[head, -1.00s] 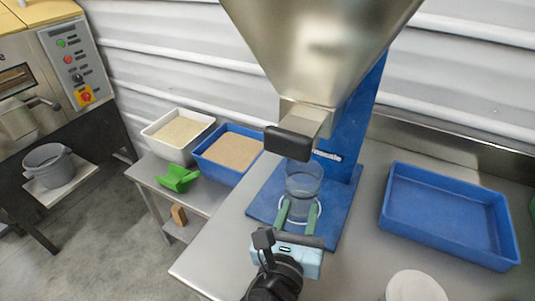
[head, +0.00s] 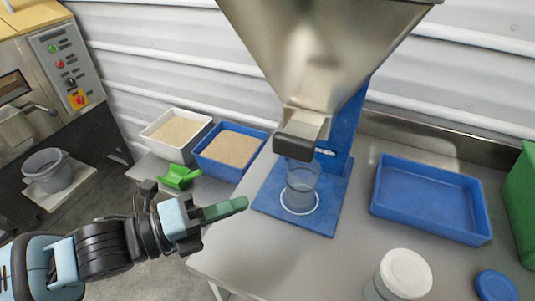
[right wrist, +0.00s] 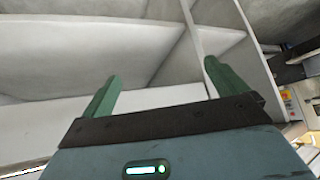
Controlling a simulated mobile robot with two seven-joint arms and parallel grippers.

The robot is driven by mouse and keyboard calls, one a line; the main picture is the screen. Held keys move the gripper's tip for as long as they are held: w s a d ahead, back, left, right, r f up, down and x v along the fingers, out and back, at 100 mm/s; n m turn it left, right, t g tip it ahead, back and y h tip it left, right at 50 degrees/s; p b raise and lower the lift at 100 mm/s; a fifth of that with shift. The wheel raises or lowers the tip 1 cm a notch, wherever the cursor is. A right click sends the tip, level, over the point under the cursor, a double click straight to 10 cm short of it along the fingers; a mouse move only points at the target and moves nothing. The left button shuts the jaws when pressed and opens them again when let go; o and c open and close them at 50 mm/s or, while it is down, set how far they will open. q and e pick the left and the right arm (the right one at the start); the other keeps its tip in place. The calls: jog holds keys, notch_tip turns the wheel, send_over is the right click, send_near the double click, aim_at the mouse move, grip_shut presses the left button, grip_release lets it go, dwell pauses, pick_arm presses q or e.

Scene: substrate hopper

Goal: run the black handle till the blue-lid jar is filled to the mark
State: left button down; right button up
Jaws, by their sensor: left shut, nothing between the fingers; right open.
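A clear, open jar (head: 301,187) stands upright on the blue base plate (head: 322,215) of the hopper (head: 310,60), by a white ring mark and below the spout. I see no substrate in it, and no fill mark can be made out. The black handle (head: 295,147) sits at the front of the metal spout (head: 305,124). A blue lid (head: 495,286) lies at the lower right. My left gripper (head: 245,203) is shut and empty, left of the jar and apart from it. My right gripper (right wrist: 158,88) is open and empty in the right wrist view, facing pale panels.
A white-lidded jar (head: 405,273) stands at the front right. An empty blue tray (head: 430,227) and a green box (head: 521,205) are on the right. White (head: 170,152) and blue (head: 205,167) bins of substrate and a green scoop (head: 180,177) are left.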

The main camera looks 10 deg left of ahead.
pick_arm(q)
jog(key=s+a+r+n+g+h, duration=0.1)
jog(key=s+a+r+n, duration=0.1)
jog(key=r, duration=0.4)
jog(key=shift+s+a+r+n+h+p, duration=0.3)
jog(key=shift+s+a+n+p, duration=0.15)
jog(key=shift+s+a, duration=0.3)
pick_arm(e)
jog(key=shift+w+a+r, duration=0.35)
jog(key=shift+w+r, duration=0.25)
jog(key=shift+r, duration=0.2)
pick_arm(q)
jog(key=shift+w+f, duration=0.1)
jog(key=shift+w, duration=0.05)
send_near(299, 153)
jog(key=s+d, duration=0.1)
jog(key=d, duration=0.2)
jog(key=w+d, duration=0.2)
jog(key=w, duration=0.1)
jog(key=shift+w+p, duration=0.3)
jog(key=shift+p, duration=0.1)
pick_arm(e)
jog(key=shift+w+r+t, duration=0.3)
jog(key=shift+w+r, duration=0.1)
jog(key=shift+r, duration=0.2)
